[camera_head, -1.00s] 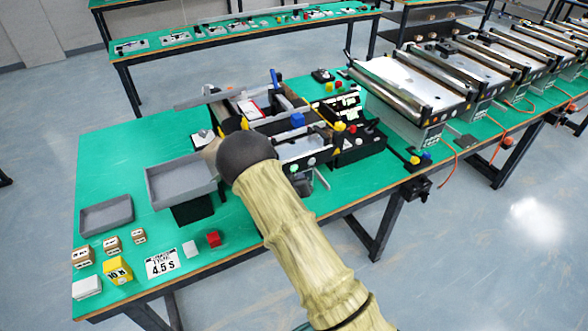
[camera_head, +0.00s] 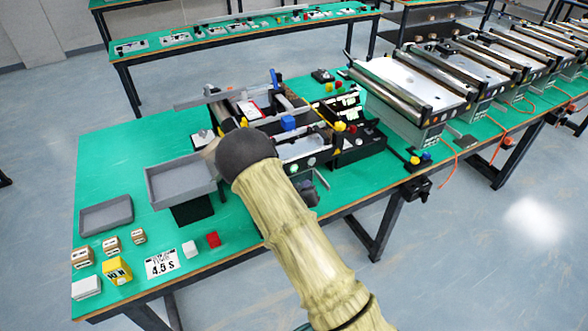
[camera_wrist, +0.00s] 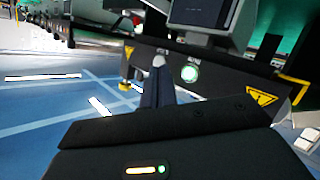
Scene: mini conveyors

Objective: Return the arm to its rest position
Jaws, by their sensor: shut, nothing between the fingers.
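My arm, with a yellowish sleeve (camera_head: 295,240) and a dark rounded joint (camera_head: 245,155), reaches over the front edge of the green table (camera_head: 120,165) in the head view. My gripper (camera_wrist: 157,70) shows in the wrist view as narrow dark fingers close together, shut and empty. Beyond them is a dark machine front with a lit green button (camera_wrist: 190,74) and a yellow warning label (camera_wrist: 262,97). Any contact between fingers and machine cannot be told. In the head view my gripper is mostly hidden behind the arm.
Larger conveyors (camera_head: 405,90) stand right.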

